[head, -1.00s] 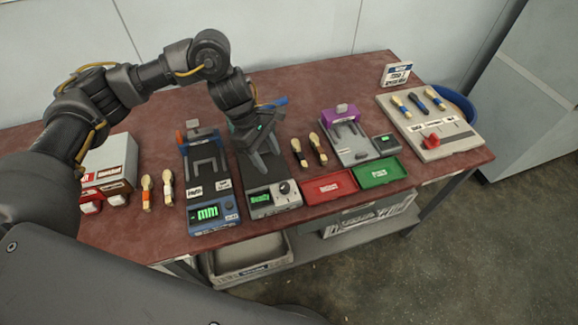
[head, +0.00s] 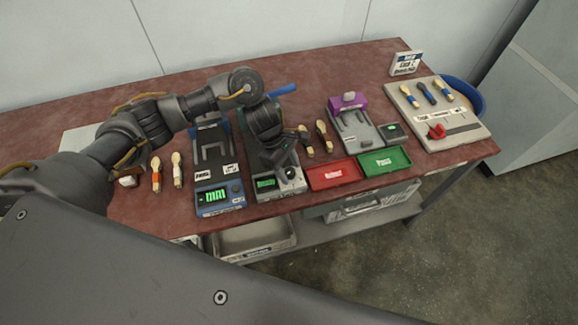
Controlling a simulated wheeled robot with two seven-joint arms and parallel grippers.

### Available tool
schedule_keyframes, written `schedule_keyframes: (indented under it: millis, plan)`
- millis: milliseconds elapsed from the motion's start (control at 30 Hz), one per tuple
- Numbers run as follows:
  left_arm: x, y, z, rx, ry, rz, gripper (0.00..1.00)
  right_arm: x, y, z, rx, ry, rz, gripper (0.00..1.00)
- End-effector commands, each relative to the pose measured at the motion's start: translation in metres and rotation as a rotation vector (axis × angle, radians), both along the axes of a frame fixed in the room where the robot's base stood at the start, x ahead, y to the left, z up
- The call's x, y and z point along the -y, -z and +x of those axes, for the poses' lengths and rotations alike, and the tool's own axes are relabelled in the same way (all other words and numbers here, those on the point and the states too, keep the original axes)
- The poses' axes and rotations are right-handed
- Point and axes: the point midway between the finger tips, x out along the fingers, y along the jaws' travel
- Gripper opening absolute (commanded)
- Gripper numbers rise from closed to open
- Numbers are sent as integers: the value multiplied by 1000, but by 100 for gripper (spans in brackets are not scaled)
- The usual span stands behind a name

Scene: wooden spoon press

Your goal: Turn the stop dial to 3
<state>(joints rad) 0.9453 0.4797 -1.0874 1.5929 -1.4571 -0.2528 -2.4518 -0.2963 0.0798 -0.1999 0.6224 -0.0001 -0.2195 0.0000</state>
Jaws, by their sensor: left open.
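The middle press has a grey control box (head: 266,196) at its front with a small green display (head: 265,184). Its round dial (head: 291,174) sits at the right of the display, partly hidden by my gripper; its setting cannot be read. My left gripper (head: 283,164) is open and points down at the dial, its fingertips over or close around it. I cannot tell whether they touch it. Most of the press behind is hidden by my left arm. My right gripper is not in view.
A blue press (head: 218,197) stands close at the left. Red (head: 332,173) and green (head: 384,161) trays lie at the right, with a purple-topped press (head: 348,103) behind. Wooden spoons (head: 324,136) lie between presses. A panel with a red knob (head: 437,131) is far right.

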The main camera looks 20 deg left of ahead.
Motion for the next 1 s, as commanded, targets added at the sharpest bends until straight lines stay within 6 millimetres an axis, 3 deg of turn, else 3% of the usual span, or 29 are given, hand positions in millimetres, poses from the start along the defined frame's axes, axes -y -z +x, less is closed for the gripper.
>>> schedule_keyframes:
  millis: [267, 600, 1000]
  plan:
    - [0, 1, 0, 0, -1, 0, 49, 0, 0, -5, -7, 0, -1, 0]
    - [0, 1, 0, 0, -1, 0, 6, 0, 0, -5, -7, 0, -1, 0]
    - [0, 3, -1, 0, -87, 0, 6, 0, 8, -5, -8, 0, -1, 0]
